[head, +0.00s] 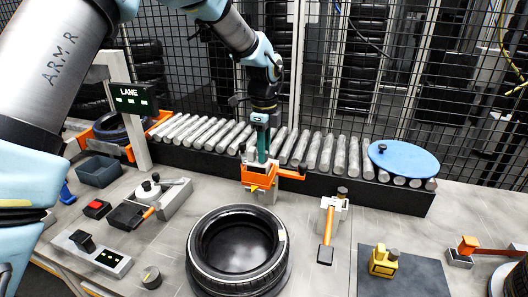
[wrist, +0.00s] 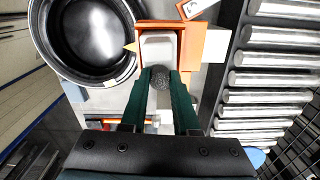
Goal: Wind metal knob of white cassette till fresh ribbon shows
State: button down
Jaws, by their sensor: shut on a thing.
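The white cassette (wrist: 158,48) sits in an orange housing (wrist: 204,44) in the wrist view. In the head view the housing (head: 262,180) stands in front of the roller conveyor, and I cannot make out the cassette clearly there. The round, knurled metal knob (wrist: 160,79) is at the near end of the cassette. My gripper (wrist: 161,88) has its two green fingers shut on the knob, one on each side. In the head view my gripper (head: 262,150) points down at the housing from above. I cannot make out any ribbon.
A tyre (head: 202,262) lies just in front of the housing. The roller conveyor (head: 326,155) runs behind it, with a blue disc (head: 404,158) at right. A white block with an orange handle (head: 327,222) stands to the right. A yellow device (head: 384,262) sits on a dark mat.

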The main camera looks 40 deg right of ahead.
jog(key=n+b, duration=0.1)
jog(key=n, duration=0.4)
jog(key=shift+b, duration=0.35)
jog(key=n+b, duration=0.1)
jog(key=n, duration=0.4)
jog(key=shift+n, duration=0.4)
jog(key=c, duration=0.6)
grip_release()
jog(key=shift+c, duration=0.2)
jog(key=shift+m, duration=0.3)
